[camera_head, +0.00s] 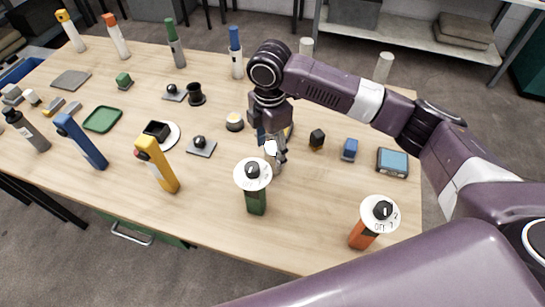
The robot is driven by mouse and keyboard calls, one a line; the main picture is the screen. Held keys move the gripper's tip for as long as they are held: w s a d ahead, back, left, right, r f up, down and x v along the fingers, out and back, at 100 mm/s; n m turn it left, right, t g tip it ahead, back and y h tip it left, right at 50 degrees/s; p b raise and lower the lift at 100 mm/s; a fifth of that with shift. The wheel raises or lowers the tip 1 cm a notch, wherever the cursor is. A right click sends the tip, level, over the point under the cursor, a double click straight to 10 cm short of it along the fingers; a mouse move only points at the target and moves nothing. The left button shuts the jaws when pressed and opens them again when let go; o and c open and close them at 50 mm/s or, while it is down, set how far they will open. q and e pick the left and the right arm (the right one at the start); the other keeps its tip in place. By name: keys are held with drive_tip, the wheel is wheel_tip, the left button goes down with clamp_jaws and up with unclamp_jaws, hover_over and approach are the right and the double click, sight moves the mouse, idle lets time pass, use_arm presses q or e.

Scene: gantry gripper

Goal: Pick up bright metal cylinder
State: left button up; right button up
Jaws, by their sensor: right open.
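My right gripper (273,152) reaches down from the purple arm to the middle right of the wooden table (215,225). It is open and points downward, close behind the green-handled tool with a white dial. A pale, shiny part shows at its fingers. I cannot tell whether this is the bright metal cylinder or part of the gripper. The cylinder is not clearly made out anywhere else, and the gripper hides the table under it. My left gripper is not in view.
A green-handled dial tool (256,200) stands in front of the gripper and an orange one (363,235) stands at front right. A black block (317,139), a blue block (350,149) and a blue-screened device (392,162) lie to the right. Yellow (157,165) and blue (80,142) tools stand left.

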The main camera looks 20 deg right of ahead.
sight(273, 161)
drive_tip(key=f, duration=0.1)
drive_tip(key=f+p, duration=0.1)
drive_tip(key=f, duration=0.3)
drive_tip(key=shift+s+d+f, duration=0.2)
drive_tip(key=shift+d, duration=0.15)
drive_tip(key=shift+c, duration=0.2)
drive_tip(key=shift+r, duration=0.1)
clamp_jaws()
